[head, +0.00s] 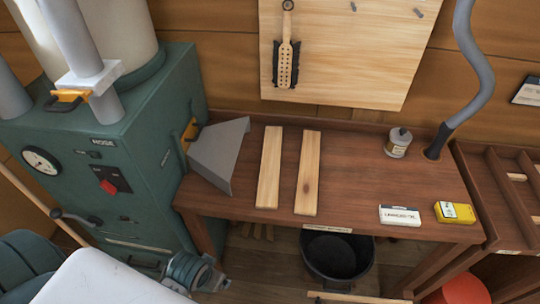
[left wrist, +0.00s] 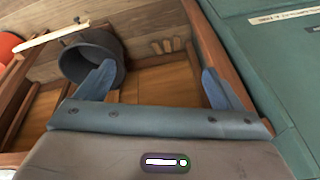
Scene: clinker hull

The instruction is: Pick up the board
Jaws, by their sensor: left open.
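Two pale wooden boards lie flat side by side on the brown workbench (head: 360,185) in the head view. The left board (head: 269,168) and the right board (head: 308,173) run from back to front with a narrow gap between them. My left gripper (left wrist: 158,82) shows in the left wrist view, its two blue-grey fingers wide apart with nothing between them. It faces the space below the bench, and neither board can be made out in that view. My right gripper is not in view.
A green machine (head: 150,150) with a grey chute (head: 216,153) stands left of the boards. A black bucket (head: 336,258) is below the bench. The bench between boards and boxes is clear.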

